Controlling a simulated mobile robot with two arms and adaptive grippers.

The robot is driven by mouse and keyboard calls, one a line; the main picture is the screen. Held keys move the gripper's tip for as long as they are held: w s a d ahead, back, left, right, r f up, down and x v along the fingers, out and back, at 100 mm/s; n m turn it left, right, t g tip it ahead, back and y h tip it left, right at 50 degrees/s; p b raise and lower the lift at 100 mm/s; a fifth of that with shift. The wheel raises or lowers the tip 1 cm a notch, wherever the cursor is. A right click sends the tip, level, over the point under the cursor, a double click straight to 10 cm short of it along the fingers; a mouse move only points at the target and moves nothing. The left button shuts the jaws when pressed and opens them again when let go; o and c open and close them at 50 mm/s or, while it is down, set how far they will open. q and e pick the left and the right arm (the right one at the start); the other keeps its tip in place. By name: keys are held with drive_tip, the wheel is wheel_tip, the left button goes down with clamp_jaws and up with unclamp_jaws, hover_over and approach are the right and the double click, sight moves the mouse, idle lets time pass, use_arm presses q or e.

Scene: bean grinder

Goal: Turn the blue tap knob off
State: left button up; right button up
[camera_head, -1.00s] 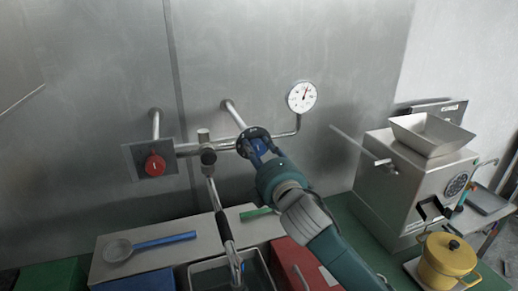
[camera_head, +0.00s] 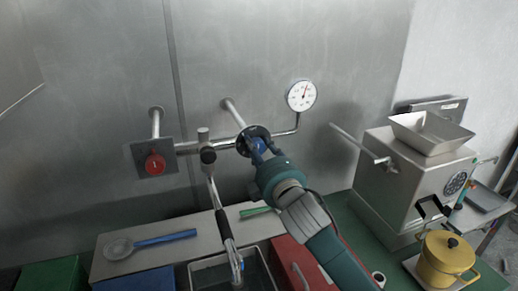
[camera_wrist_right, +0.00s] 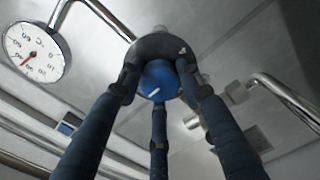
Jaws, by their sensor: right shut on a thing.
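The blue tap knob (camera_head: 257,146) sits on its dark round plate (camera_head: 246,133) on the wall pipe, partly hidden by my gripper. In the right wrist view the blue knob (camera_wrist_right: 158,80) shows between my fingers, with a short white mark on its face. My right gripper (camera_head: 265,153) reaches up from the lower right, and its fingers (camera_wrist_right: 160,88) are closed around the knob. My left gripper is not in view.
A red knob (camera_head: 155,164) on a square plate is to the left on the same pipe. The faucet (camera_head: 221,207) hangs over a sink (camera_head: 205,274). A round gauge (camera_head: 301,95) is just right. A metal grinder (camera_head: 410,180) and yellow pot (camera_head: 445,262) stand further right.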

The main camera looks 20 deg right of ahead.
drive_tip(key=o, duration=1.1)
drive_tip(key=shift+a+f, duration=0.15)
drive_tip(key=shift+a, duration=0.2)
drive_tip(key=shift+o, duration=0.2)
drive_tip(key=shift+a, duration=0.2)
drive_tip(key=s, duration=1.2)
drive_tip(key=shift+d, duration=0.25)
